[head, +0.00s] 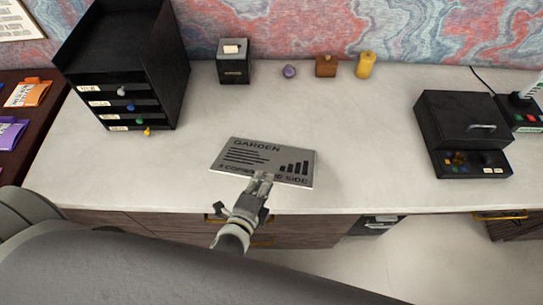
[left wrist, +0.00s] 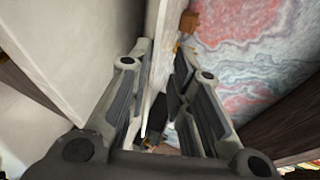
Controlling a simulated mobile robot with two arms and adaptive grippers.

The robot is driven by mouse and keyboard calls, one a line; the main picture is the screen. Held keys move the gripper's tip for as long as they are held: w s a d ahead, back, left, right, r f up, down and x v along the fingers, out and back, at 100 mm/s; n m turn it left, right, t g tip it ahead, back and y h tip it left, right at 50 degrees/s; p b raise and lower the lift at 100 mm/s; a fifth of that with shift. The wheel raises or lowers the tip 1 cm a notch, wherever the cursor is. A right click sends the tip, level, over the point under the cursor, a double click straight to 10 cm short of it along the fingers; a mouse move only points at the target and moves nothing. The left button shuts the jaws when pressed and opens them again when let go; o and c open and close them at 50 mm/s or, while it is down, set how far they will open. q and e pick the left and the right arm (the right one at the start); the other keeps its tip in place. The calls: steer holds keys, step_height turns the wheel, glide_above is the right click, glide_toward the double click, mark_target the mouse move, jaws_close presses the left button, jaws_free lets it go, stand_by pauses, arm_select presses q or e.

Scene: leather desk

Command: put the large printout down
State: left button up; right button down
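The large printout (head: 262,160) is a grey sheet or thin board headed "GARDEN", with black lines and bars. It is over the front middle of the desk in the head view. A soft shadow shows at its right side; I cannot tell how far it is above the desk. My left gripper (head: 262,181) is at its front edge and covers part of the lower lettering. In the left wrist view the fingers (left wrist: 162,70) stand on both sides of the printout (left wrist: 164,45), seen nearly edge-on. My right gripper is out of view.
The pale desk (head: 370,150) is clear around the printout. A black drawer unit (head: 120,70) stands left, a black box (head: 470,130) right. A small black box (head: 234,64), purple stone (head: 289,71), wooden block (head: 326,66) and yellow candle-like object (head: 365,66) line the wall.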

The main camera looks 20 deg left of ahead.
arm_select(q)
step_height(320, 180, up, 7)
steer(key=s+p, duration=0.2)
steer(key=p, duration=0.4)
steer(key=shift+s+p, duration=0.35)
steer(key=shift+s, duration=0.05)
steer(key=shift+a, duration=0.1)
